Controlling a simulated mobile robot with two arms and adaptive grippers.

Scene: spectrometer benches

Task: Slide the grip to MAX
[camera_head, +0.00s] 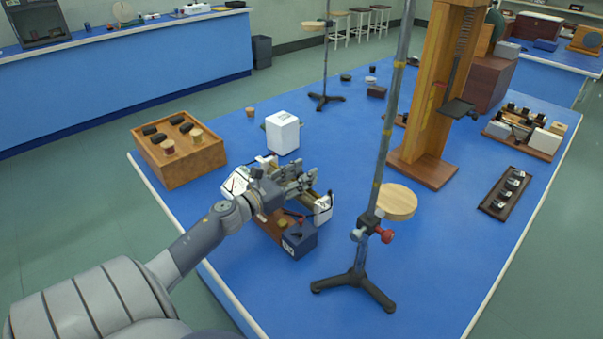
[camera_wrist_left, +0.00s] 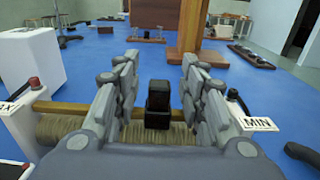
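The slide rheostat lies under my left gripper, with a brown wound coil (camera_wrist_left: 75,128) and a rod between two end blocks. In the left wrist view, the white end block labelled MIN (camera_wrist_left: 258,124) is at right, and the partly cut-off block with the other label (camera_wrist_left: 8,106) is at left. The black grip (camera_wrist_left: 158,97) stands upright on the coil between my fingers. My left gripper (camera_wrist_left: 160,82) is open around it, with gaps visible on both sides. In the head view my left gripper (camera_head: 305,178) hides the grip and most of the coil; the MIN-side block (camera_head: 323,208) shows.
A white box (camera_head: 283,133) stands just behind the rheostat. A tripod stand (camera_head: 357,281) rises close at right.

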